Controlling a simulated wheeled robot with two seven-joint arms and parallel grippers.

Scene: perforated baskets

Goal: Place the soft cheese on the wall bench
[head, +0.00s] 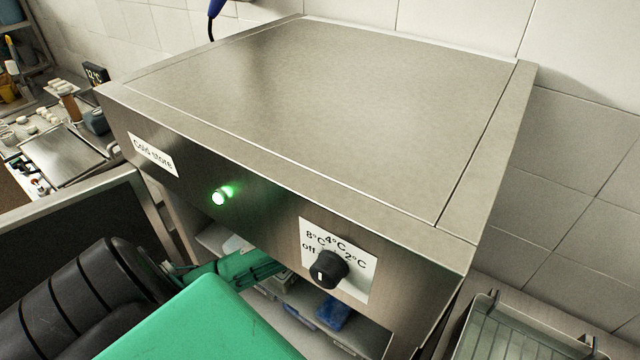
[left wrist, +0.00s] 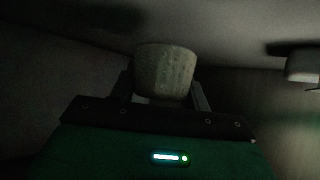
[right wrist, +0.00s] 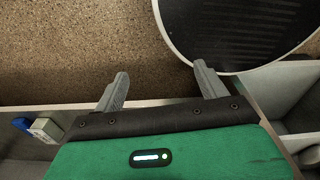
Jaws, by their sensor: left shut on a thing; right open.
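In the left wrist view a pale, ribbed, cup-shaped piece, which looks like the soft cheese (left wrist: 166,72), sits between the fingers of my left gripper (left wrist: 163,88). The gripper is shut on it, in a dark space. In the head view my left arm reaches into the cold store (head: 290,190) below its control panel; its fingers and the cheese are hidden there. My right gripper (right wrist: 160,76) is open and empty above a speckled floor in the right wrist view. I cannot tell which worktop is the wall bench.
A cluttered worktop (head: 62,155) with a metal plate and small white pieces lies at the far left. A clear-walled container (head: 510,335) stands at the lower right. Blue and white items (head: 332,312) lie inside the cold store. Its open door (head: 90,215) is at the left.

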